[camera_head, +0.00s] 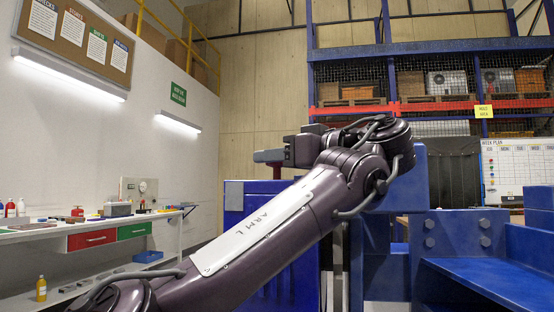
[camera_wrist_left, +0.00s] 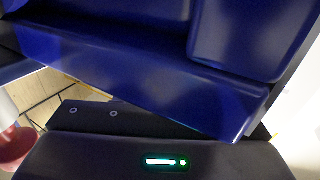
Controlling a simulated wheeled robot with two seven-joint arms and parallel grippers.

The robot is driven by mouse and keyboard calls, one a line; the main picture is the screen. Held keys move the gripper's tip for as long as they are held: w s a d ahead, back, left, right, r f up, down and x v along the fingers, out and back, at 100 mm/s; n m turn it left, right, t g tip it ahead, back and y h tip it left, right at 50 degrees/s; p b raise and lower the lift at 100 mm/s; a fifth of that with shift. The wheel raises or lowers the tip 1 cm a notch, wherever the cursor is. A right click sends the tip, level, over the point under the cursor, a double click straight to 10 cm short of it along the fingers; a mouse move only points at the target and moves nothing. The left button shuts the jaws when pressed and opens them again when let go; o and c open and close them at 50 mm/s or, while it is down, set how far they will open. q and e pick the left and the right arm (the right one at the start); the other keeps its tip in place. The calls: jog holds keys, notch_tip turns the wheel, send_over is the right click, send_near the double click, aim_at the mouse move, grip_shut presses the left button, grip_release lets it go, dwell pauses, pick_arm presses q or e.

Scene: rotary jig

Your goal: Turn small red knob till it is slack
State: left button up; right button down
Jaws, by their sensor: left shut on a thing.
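My left gripper (camera_head: 272,157) is at the end of the dark purple arm, at mid-height in the head view, in front of the blue jig's left part. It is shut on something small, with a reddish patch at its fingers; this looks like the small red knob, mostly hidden. In the left wrist view, a rounded red part (camera_wrist_left: 15,147), probably this knob, shows at the left edge, cut off by the frame, beside a pale part. My right gripper is not in view.
Blue jig blocks and a bolted blue plate (camera_head: 455,232) stand on the right, close to the arm. A white workbench (camera_head: 75,231) with red and green drawers runs along the left wall. A tall rack (camera_head: 395,75) stands behind.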

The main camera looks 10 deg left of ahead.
pick_arm(q)
jog(key=shift+r, duration=0.1)
jog(key=o, duration=1)
jog(key=shift+c, duration=0.2)
jog(key=b+v, duration=0.2)
jog(key=v, duration=0.5)
jog(key=shift+s+d, duration=0.2)
jog(key=shift+d, duration=0.15)
